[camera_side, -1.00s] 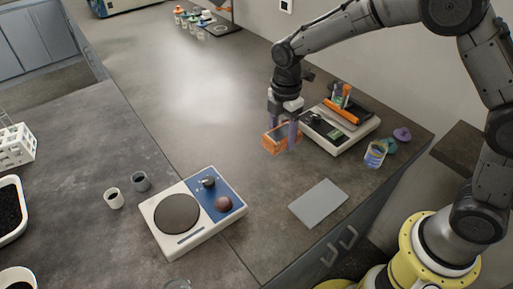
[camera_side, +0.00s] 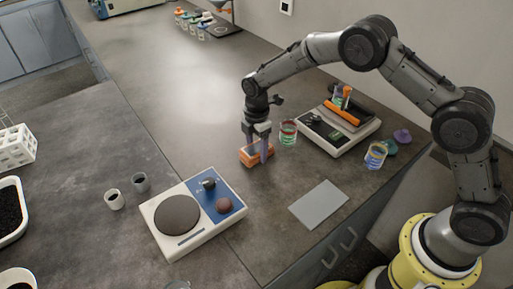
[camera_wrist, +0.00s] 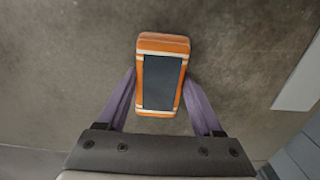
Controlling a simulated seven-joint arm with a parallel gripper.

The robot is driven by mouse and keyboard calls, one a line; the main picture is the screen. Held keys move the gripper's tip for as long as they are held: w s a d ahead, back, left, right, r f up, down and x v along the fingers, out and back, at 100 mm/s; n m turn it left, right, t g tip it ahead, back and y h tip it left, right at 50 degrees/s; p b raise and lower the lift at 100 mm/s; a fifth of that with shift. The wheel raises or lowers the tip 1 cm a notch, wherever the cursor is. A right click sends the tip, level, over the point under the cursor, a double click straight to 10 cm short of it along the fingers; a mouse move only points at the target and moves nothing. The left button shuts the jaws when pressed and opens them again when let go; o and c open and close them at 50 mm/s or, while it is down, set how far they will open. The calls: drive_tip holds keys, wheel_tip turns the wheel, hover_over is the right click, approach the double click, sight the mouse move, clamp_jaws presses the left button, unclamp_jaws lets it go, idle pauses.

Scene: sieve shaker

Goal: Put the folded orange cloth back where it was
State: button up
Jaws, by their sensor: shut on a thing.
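The folded orange cloth (camera_side: 250,158) is a block-like bundle with pale bands near its ends. In the wrist view the cloth (camera_wrist: 162,44) shows a dark rectangle on its top face. My gripper (camera_side: 258,150) is shut on it, with a purple finger on each long side; the gripper also shows in the wrist view (camera_wrist: 160,92). The cloth is low over the bench, behind and right of the blue-and-white device. I cannot tell whether it touches the bench.
The white device with a blue panel (camera_side: 228,198) stands in front. A grey flat plate (camera_side: 318,205) lies to the right. A jar with coloured bands (camera_side: 288,133) stands close right of my gripper. A second device (camera_side: 352,142) and a blue-labelled jar (camera_side: 375,156) stand farther right.

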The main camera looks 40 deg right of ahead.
sight(257, 148)
drive_tip(key=shift+f, duration=0.1)
drive_tip(key=o, duration=1.4)
drive_tip(key=shift+c, duration=0.2)
wheel_tip(257, 148, up, 12)
drive_tip(key=shift+r, duration=0.2)
drive_tip(key=shift+r, duration=0.1)
